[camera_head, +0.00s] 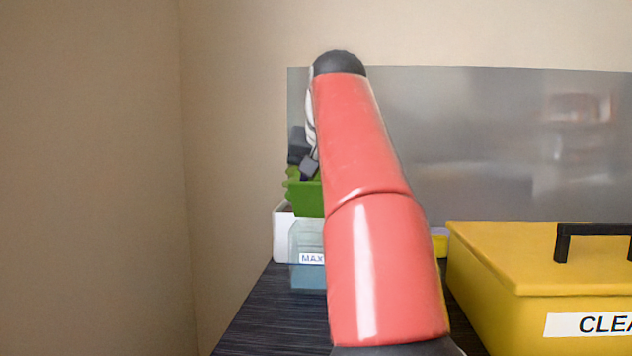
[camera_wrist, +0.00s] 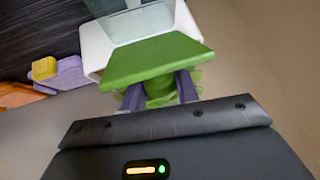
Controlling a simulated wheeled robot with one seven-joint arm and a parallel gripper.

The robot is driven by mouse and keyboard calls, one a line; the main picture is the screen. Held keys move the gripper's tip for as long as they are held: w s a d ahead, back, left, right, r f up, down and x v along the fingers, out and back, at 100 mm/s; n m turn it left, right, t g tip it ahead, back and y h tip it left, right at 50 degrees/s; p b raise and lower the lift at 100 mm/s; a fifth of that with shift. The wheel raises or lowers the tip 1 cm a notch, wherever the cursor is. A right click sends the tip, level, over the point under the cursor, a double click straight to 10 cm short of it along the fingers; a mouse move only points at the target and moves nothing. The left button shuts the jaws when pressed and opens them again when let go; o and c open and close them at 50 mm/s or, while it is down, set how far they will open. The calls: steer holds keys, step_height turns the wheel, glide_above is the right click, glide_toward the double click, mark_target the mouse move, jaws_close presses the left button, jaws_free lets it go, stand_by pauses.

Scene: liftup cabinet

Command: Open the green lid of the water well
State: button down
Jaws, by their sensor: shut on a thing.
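The green lid (camera_head: 306,200) is in the head view at the upper left of my red arm, directly above the water well. In the wrist view the lid (camera_wrist: 155,58) is a flat green panel in front of my gripper. My gripper (camera_wrist: 160,91) has one dark finger on each side of a green part just below this panel and is shut on it. The water well (camera_head: 306,272) is a clear bluish container with a "MAX" label; its clear wall also shows in the wrist view (camera_wrist: 140,22). My arm hides the right side of the lid and well, so I cannot tell the full gap between them.
A white housing (camera_head: 282,232) stands behind the well. A yellow box (camera_head: 485,258) with a black handle (camera_head: 600,230) is at the right. Purple (camera_wrist: 75,73) and yellow (camera_wrist: 44,68) items lie left in the wrist view. A grey panel (camera_head: 500,130) backs the dark counter (camera_head: 260,325).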

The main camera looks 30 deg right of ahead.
steer(key=shift+w, duration=0.1)
stand_by(0.6)
steer(key=c, duration=1.1)
jaws_free()
steer(key=shift+d, duration=0.1)
steer(key=shift+v, duration=0.9)
steer(key=s+a+b, duration=0.1)
steer(key=s, duration=0.3)
steer(key=s+a+b, duration=0.1)
steer(key=s, duration=0.3)
steer(key=s+a+r+b, duration=0.1)
steer(key=s, duration=0.3)
steer(key=shift+s+a+b, duration=0.1)
steer(key=shift+a+b, duration=0.1)
steer(key=shift+b, duration=0.2)
